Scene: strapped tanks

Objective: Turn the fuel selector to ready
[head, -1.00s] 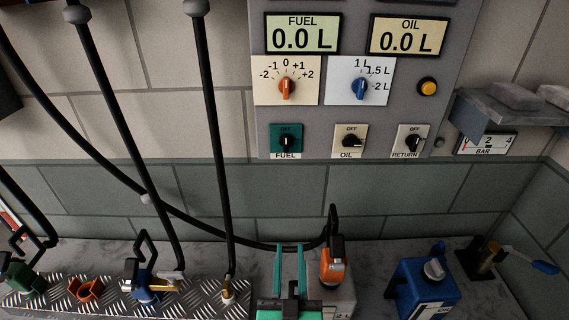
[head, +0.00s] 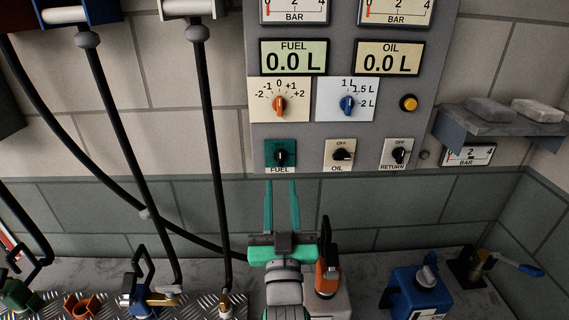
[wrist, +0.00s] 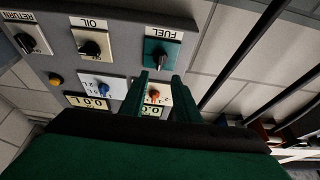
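The fuel selector (head: 280,154) is a black knob on a green plate marked FUEL, at the lower left of the grey panel. Its exact pointing is too small to tell. It also shows upside down in the wrist view (wrist: 160,53). My gripper (head: 281,184) has green fingers held apart with nothing between them. In the head view its tips are just below the FUEL plate. In the wrist view the fingertips (wrist: 160,77) lie close to that plate in the picture. I see no contact with the knob.
The OIL knob (head: 342,155) and RETURN knob (head: 399,156) sit to the right. An orange dial (head: 279,105) and blue dial (head: 347,104) are above. Black hoses (head: 212,150) hang at left.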

